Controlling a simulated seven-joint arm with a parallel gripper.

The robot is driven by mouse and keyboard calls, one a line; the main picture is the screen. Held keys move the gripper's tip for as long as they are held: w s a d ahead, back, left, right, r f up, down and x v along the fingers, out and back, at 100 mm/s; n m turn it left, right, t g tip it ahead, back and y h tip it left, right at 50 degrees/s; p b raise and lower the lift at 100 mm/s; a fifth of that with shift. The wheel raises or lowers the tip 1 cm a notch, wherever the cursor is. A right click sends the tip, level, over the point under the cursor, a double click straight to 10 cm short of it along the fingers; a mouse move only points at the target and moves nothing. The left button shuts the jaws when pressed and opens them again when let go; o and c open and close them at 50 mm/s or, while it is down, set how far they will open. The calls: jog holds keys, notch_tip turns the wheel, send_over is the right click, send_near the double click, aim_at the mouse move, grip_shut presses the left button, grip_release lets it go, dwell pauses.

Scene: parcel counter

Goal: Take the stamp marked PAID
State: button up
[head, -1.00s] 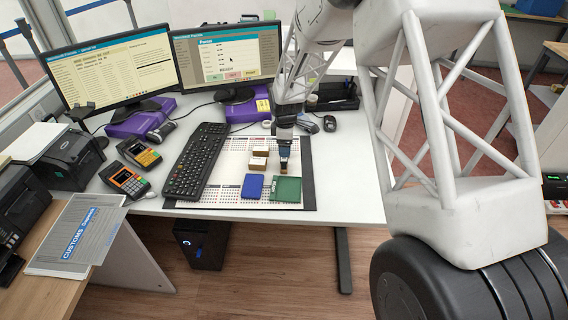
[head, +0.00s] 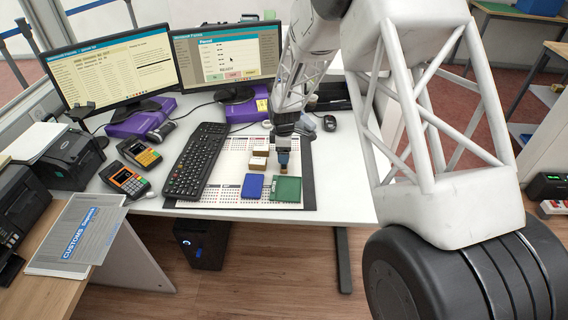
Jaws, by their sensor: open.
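Two small wooden-looking stamps with white labels lie on the white desk mat (head: 233,170): a rear stamp (head: 261,151) and a front stamp (head: 258,163). The labels are too small to read, so I cannot tell which one says PAID. My gripper (head: 282,170) points down over the mat just right of these two, apart from them. A small tan and blue piece shows at its tip; I cannot tell whether this is a third stamp between the fingers or part of the gripper. The jaws are open.
A blue pad (head: 253,186) and a green pad (head: 286,190) lie in front of the stamps. The keyboard (head: 195,160) is to the left, the mouse (head: 330,123) behind right. Two monitors (head: 228,60) stand at the back. The desk right of the mat is clear.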

jog(key=shift+f, duration=2.55)
jog(key=shift+c, duration=0.4)
jog(key=c, duration=0.6)
jog(key=shift+r, duration=0.1)
